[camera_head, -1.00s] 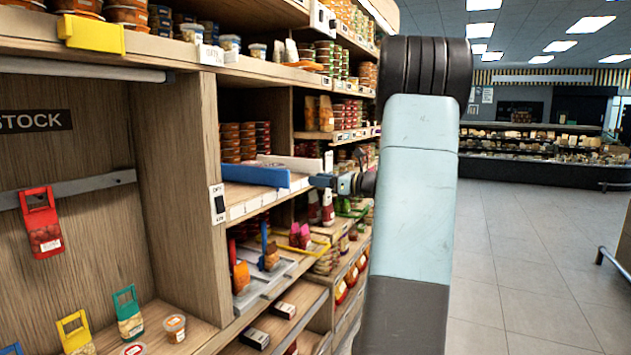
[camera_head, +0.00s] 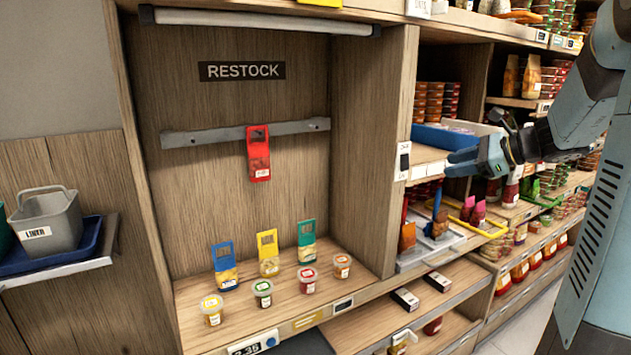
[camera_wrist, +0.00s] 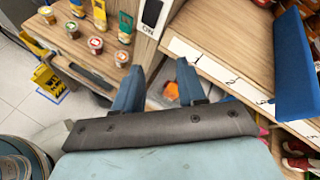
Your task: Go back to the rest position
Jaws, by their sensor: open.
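My gripper (camera_head: 482,161) is at the right of the head view, in front of the shelves just right of the RESTOCK bay. Its two blue fingers (camera_wrist: 158,88) stand apart in the wrist view with nothing held between them. A blue-edged tray (camera_head: 444,138) lies on the shelf behind the gripper, and its blue wall (camera_wrist: 295,68) shows at the right of the wrist view. A numbered shelf edge (camera_wrist: 228,78) runs just beyond the fingers. My arm covers the right side of the head view.
The RESTOCK bay (camera_head: 243,71) holds a hanging red pack (camera_head: 258,155), standing blue, yellow and green packs, and several small tubs (camera_head: 264,292). A grey bin (camera_head: 48,222) stands on a side shelf at the left. Floor and a yellow sign (camera_wrist: 48,78) show in the wrist view.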

